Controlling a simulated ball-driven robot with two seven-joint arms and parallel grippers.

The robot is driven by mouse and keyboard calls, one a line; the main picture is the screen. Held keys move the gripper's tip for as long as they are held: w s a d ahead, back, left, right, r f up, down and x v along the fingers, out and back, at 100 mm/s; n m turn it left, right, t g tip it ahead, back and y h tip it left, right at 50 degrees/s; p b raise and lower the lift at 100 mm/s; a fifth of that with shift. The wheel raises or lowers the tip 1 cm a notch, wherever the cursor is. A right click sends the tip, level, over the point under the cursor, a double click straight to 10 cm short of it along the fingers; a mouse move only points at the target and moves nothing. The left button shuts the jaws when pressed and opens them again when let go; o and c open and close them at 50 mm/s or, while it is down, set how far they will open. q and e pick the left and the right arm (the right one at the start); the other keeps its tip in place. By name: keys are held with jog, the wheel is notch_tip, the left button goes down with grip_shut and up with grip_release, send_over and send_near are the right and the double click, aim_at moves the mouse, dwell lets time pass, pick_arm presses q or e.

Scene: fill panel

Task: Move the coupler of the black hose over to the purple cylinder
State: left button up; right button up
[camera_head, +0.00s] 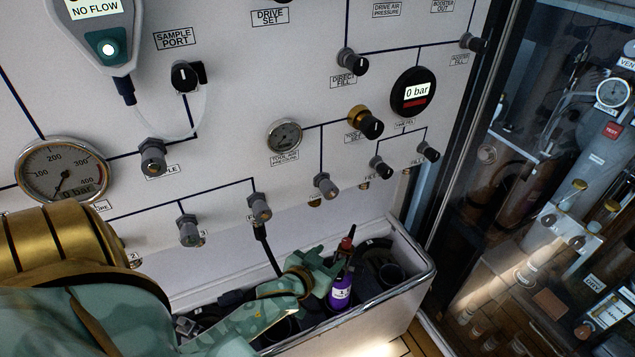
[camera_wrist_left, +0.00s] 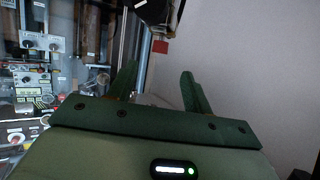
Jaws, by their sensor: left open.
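The purple cylinder (camera_head: 340,289) stands in the white trough below the panel in the head view. A piece with a dark red body and dark tip (camera_head: 347,241) sits above its top; I cannot tell whether it is a valve or a coupler. The black hose (camera_head: 268,251) hangs from a fitting on the panel and runs down behind my left gripper, where its lower end is hidden. My left gripper (camera_head: 326,268) is close beside the cylinder's upper part. Its fingers also show in the left wrist view (camera_wrist_left: 158,88), apart with nothing seen between them. My right gripper is not in view.
The trough (camera_head: 397,307) also holds a dark round cylinder (camera_head: 391,273) and other dark items. Gauges, knobs and fittings stick out from the panel (camera_head: 235,90). A glass-fronted cabinet (camera_head: 510,200) stands to the right.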

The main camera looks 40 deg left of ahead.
pick_arm(q)
jog(key=v, duration=0.4)
jog(key=shift+p, duration=0.3)
jog(key=shift+w, duration=0.1)
jog(key=s+d+f+m+g+h, duration=0.1)
jog(key=s+d+f+g, duration=0.15)
jog(key=s+f, duration=0.7)
jog(key=s+d+f+m+g, duration=0.15)
jog(key=s+f+g, duration=0.35)
jog(key=f, duration=0.8)
jog(key=s+d+f+m+g, duration=0.1)
jog(key=s+f, duration=0.3)
jog(key=s, duration=0.8)
jog(key=s+d+f+m+g, duration=0.1)
jog(key=s+f+g, duration=0.3)
jog(key=s, duration=0.7)
jog(key=shift+s+d+f+h, duration=0.3)
jog(key=shift+s+f, duration=0.1)
jog(key=shift+f, duration=0.35)
